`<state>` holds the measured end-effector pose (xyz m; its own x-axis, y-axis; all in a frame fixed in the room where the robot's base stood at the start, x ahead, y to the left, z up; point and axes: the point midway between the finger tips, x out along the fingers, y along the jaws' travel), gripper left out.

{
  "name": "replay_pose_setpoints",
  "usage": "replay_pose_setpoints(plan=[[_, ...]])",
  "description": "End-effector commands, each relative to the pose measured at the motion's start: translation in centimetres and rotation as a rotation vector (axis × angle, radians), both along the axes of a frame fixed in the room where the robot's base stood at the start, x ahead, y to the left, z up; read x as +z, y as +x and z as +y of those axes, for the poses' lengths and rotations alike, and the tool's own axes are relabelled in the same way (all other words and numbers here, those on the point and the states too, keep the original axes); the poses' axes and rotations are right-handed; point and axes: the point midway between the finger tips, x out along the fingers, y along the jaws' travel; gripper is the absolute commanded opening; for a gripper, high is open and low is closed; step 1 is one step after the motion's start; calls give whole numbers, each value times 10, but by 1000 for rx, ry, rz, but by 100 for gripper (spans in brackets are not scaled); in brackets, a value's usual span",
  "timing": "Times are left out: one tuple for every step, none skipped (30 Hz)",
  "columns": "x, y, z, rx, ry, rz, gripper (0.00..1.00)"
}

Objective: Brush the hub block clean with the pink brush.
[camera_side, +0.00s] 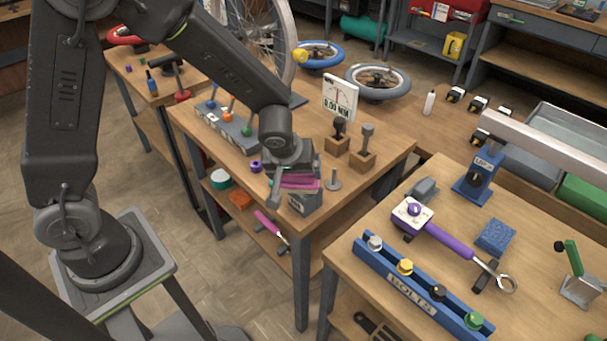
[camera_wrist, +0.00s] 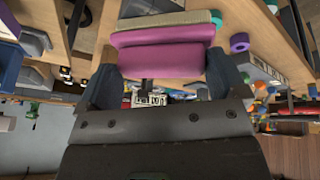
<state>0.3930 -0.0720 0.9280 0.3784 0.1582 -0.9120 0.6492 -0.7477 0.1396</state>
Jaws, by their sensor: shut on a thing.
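My gripper (camera_side: 284,178) is shut on the pink brush (camera_side: 302,183) above the front corner of the middle wooden table. In the wrist view, the pink brush (camera_wrist: 165,62) lies crosswise between the two dark fingers of my gripper (camera_wrist: 163,82). A grey block with a small white label (camera_side: 306,203) sits right below the brush at the table corner; it appears to be the hub block. The brush hides part of it, and I cannot tell whether the bristles touch it. Any dirt on it is too small to make out.
A purple ring (camera_side: 256,167) and a grey peg on a round base (camera_side: 333,181) are close by. A blue bolt rack (camera_side: 415,287) is on the right table.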

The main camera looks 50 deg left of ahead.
Motion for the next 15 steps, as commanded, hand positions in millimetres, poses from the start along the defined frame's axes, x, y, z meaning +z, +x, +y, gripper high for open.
replay_pose_setpoints(plan=[[0, 0, 6, 4, 1, 1, 69], [0, 0, 9, 4, 1, 1, 69], [0, 0, 12, 3, 1, 2, 69], [0, 0, 15, 4, 1, 1, 69], [0, 0, 18, 4, 1, 1, 69], [0, 0, 21, 3, 1, 2, 69], [0, 0, 18, -1, 1, 1, 69], [0, 0, 13, -4, 1, 1, 69], [-1, 0, 10, -4, 1, 1, 69], [-1, 0, 7, -5, 1, 2, 69], [-1, 0, 4, -4, 1, 1, 69], [-1, 0, 0, -3, 0, 1, 69], [-1, 0, -3, -4, 1, 1, 69], [-1, -1, -6, -4, 1, 1, 69], [-1, 0, -9, -2, 1, 2, 69]])
